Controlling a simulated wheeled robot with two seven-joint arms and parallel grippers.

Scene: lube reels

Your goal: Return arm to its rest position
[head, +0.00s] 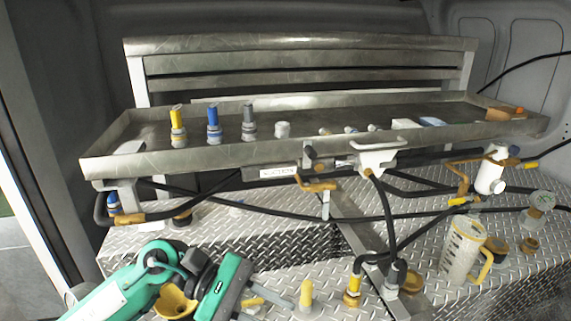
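My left arm (130,278) is green and comes in from the lower left, low over the diamond-plate deck. Its hand, my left gripper (232,290), is at the bottom of the head view, in front of and below the metal tray. No held object is clearly visible. My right arm and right gripper are not in view.
A long metal tray (120,164) holds yellow (178,128), blue (214,124) and grey-topped (249,122) fittings. Black hoses run below it. A yellow-based nozzle (352,290), a yellow-grey cone (306,298) and a measuring jug (462,250) stand on the deck (290,240).

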